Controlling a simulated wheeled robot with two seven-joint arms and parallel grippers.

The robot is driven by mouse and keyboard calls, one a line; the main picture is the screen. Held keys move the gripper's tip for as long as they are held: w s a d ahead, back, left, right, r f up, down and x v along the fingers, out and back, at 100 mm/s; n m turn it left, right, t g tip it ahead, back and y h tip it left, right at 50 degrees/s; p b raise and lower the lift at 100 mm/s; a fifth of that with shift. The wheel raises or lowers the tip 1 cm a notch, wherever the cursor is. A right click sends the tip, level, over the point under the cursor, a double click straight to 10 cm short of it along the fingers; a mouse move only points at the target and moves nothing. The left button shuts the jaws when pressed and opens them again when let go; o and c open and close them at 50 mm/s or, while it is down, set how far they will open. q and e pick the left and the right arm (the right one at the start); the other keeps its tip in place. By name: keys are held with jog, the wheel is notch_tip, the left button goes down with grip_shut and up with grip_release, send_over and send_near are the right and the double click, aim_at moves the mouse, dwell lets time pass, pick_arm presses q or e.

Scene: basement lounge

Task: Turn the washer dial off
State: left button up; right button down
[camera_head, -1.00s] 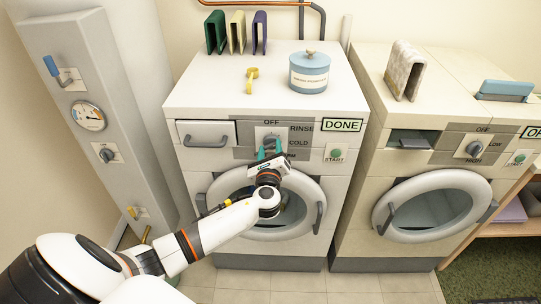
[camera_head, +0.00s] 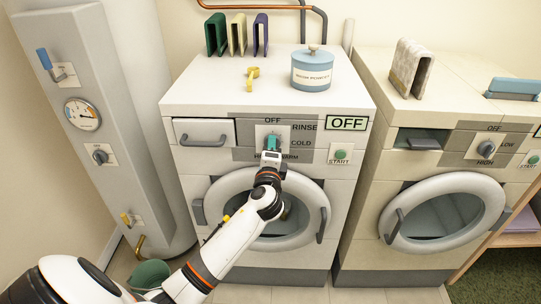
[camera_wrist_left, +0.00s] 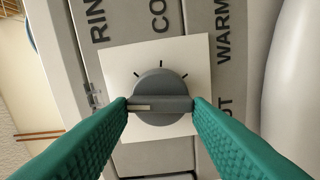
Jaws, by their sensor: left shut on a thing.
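The left washer (camera_head: 190,170) has a small display (camera_head: 347,123) that reads OFF. Its dial is a round grey knob with a raised bar, clear in the left wrist view (camera_wrist_left: 160,84). A pale line on the bar lies at its left end there, on the side away from HOT. In the head view my left gripper (camera_head: 272,142) covers most of the dial. Its green fingers are shut on the two ends of the bar. OFF, RINSE, COLD, HOT and WARM labels surround the dial. My right gripper is not in view.
A START button (camera_head: 341,155) is right of the dial and a detergent drawer (camera_head: 203,138) left of it.

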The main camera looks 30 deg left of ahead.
pick_arm(q)
jog(key=shift+f+n+b, duration=0.1)
jog(key=shift+n+b, duration=0.25)
jog(key=shift+n, duration=0.65)
jog(key=o, duration=1)
jog(key=shift+s, duration=0.1)
jog(key=b+v, duration=0.1)
jog(key=v, duration=1.1)
jog(key=shift+b, duration=0.3)
jog(key=shift+a, duration=0.1)
